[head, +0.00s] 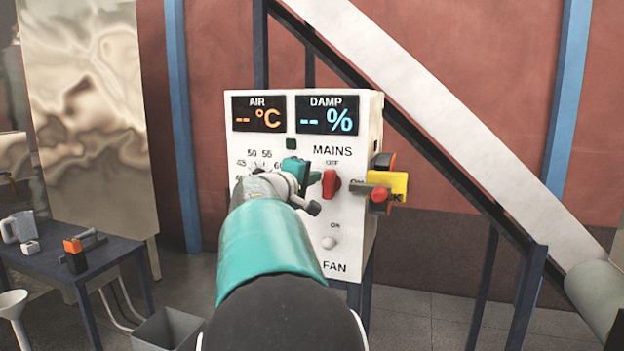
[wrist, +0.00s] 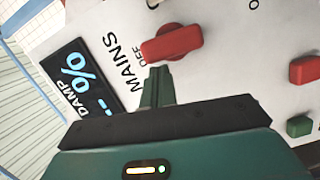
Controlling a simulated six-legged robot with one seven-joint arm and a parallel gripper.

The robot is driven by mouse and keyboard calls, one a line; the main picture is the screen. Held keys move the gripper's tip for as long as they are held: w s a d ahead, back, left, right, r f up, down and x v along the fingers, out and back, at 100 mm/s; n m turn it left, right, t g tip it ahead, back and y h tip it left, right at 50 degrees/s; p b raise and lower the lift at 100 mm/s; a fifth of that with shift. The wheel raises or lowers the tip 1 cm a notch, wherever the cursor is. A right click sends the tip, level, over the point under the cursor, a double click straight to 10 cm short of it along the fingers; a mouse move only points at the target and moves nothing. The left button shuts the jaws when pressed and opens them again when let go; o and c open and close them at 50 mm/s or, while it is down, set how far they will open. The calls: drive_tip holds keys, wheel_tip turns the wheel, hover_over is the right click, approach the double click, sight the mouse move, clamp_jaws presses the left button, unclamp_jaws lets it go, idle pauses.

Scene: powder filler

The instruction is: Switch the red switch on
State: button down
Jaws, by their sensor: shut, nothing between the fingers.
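The red switch (head: 331,184) is a knob under the MAINS label on the white control panel (head: 345,250). The word OFF stands just above it in the head view. In the wrist view the red switch (wrist: 172,43) lies just beyond the fingertips, beside the MAINS and OFF lettering. My gripper (head: 312,177) is just left of the switch, with its fingers shut and nothing between them. In the wrist view the shut fingers of my gripper (wrist: 157,82) point at the switch's near side. I cannot tell whether they touch it. My arm hides part of the panel's dial.
A yellow plate (head: 398,182) with a red button (head: 379,195) juts from the panel's right side. A FAN toggle (head: 328,242) sits lower down. The AIR (head: 258,113) and DAMP (head: 327,115) displays show dashes. A dark table (head: 70,262) stands left; a sloping chute (head: 430,95) runs behind.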

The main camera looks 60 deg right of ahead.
sight(334, 176)
drive_tip(key=shift+s+r+m, duration=0.2)
drive_tip(key=shift+m, duration=0.4)
drive_tip(key=shift+s+r+m+t+y, duration=0.25)
drive_tip(key=shift+s+m+t+y, duration=0.15)
drive_tip(key=shift+m, duration=0.7)
drive_tip(key=m, duration=0.1)
drive_tip(key=s+m, duration=0.1)
drive_tip(key=m, duration=0.1)
drive_tip(key=shift+s+d+r+t+y, duration=0.2)
drive_tip(key=shift+t+y, duration=0.2)
drive_tip(key=m, duration=0.1)
drive_tip(key=s+m, duration=0.1)
drive_tip(key=m, duration=0.1)
drive_tip(key=shift+s+d+t, duration=0.1)
drive_tip(key=shift+t, duration=0.3)
drive_tip(key=m, duration=0.1)
drive_tip(key=s+m+t, duration=0.1)
drive_tip(key=m, duration=0.1)
drive_tip(key=shift+s+d+f+y, duration=0.1)
drive_tip(key=shift+f+y, duration=0.15)
drive_tip(key=shift+y, duration=0.15)
drive_tip(key=shift+s+f, duration=0.1)
drive_tip(key=shift+s, duration=0.15)
